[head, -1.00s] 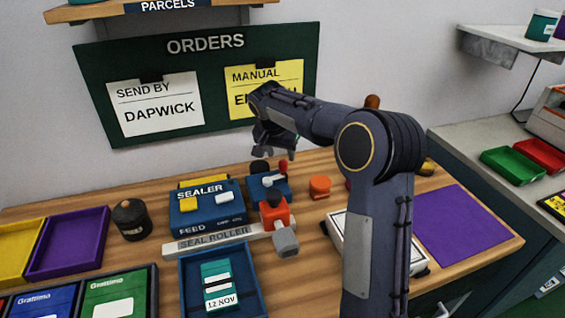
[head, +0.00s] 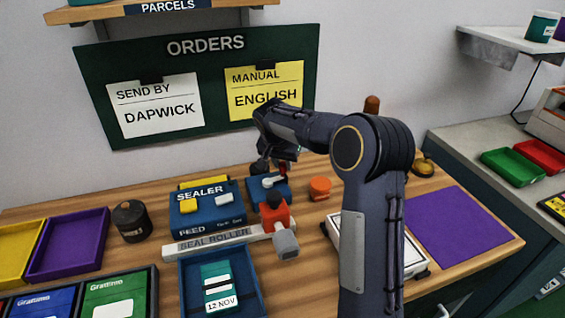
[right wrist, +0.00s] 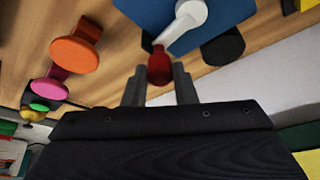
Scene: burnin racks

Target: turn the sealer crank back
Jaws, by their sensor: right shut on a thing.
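The blue sealer (head: 207,212) stands on the wooden bench, with its crank unit (head: 262,193) at its right side. In the right wrist view the crank's pale arm (right wrist: 189,16) runs from the blue housing (right wrist: 225,12) to a red knob (right wrist: 160,66). My right gripper (right wrist: 160,85) is shut on this red knob, one finger on each side. In the head view my right gripper (head: 272,165) is above the crank and hides part of it. My left gripper is out of view.
A red-orange part with a grey end (head: 286,242) stands in front of the crank. An orange knob-shaped object (head: 320,188) is to its right. A seal roller bar (head: 215,241) and blue tray (head: 256,286) lie in front. A dark canister (head: 131,220) is left.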

